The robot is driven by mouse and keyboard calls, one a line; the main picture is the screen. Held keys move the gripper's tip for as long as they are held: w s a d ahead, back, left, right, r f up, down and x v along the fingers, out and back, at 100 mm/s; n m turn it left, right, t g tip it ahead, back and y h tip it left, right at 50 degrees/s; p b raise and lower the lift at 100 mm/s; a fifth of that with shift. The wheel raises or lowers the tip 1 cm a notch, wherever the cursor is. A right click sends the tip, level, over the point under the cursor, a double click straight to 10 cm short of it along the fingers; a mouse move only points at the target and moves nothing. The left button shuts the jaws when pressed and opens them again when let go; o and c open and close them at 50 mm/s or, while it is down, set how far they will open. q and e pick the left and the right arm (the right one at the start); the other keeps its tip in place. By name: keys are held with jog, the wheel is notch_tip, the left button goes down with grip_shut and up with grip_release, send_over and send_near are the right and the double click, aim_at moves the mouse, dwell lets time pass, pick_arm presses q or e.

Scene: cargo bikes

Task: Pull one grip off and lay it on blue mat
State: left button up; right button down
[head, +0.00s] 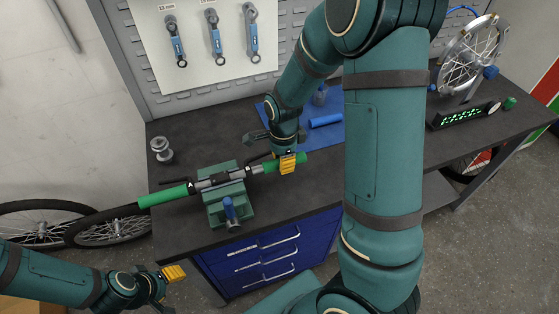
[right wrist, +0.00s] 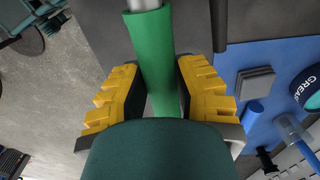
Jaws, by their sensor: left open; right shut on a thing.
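A handlebar is clamped in a green vise (head: 228,195) on the dark workbench. A green grip (head: 163,196) covers its left end, marked A. Another green grip (head: 301,159) is at its right end. My right gripper (head: 287,164) is shut around this right grip. In the right wrist view, the yellow fingers flank the green grip (right wrist: 152,55), and the silver bar (right wrist: 145,4) enters its far end. The blue mat (head: 335,134) lies behind the right grip, partly hidden by my right arm. My left gripper (head: 173,275) is open and empty, in front of the bench at lower left.
A blue cylinder (head: 325,121) lies on the mat. A grey block (right wrist: 256,82) and a grease tub (right wrist: 308,90) show in the right wrist view. A metal spool (head: 161,150) stands at the bench's left end.

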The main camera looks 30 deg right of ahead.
aim_at(304, 154)
jog(key=shift+s+d, duration=0.15)
jog(key=shift+d, duration=0.6)
jog(key=shift+d, duration=0.3)
jog(key=shift+s+d, duration=0.3)
jog(key=shift+d, duration=0.65)
jog(key=shift+s+d, duration=0.25)
jog(key=shift+d, duration=0.7)
jog(key=shift+d, duration=0.15)
jog(key=shift+s+d, duration=0.25)
jog(key=shift+d, duration=0.75)
jog(key=shift+s+d, duration=0.25)
jog(key=shift+d, duration=0.75)
jog(key=shift+r, duration=0.1)
jog(key=shift+s+d+r+p, duration=0.1)
jog(key=shift+d+r+p, duration=0.15)
jog(key=shift+r+p, duration=0.5)
jog(key=shift+s+d+r+p, duration=0.1)
jog(key=shift+d+r+p, duration=0.15)
jog(key=shift+r+p, duration=0.5)
jog(key=shift+d+r+p, duration=0.25)
jog(key=shift+r+p, duration=0.25)
jog(key=shift+r, duration=0.4)
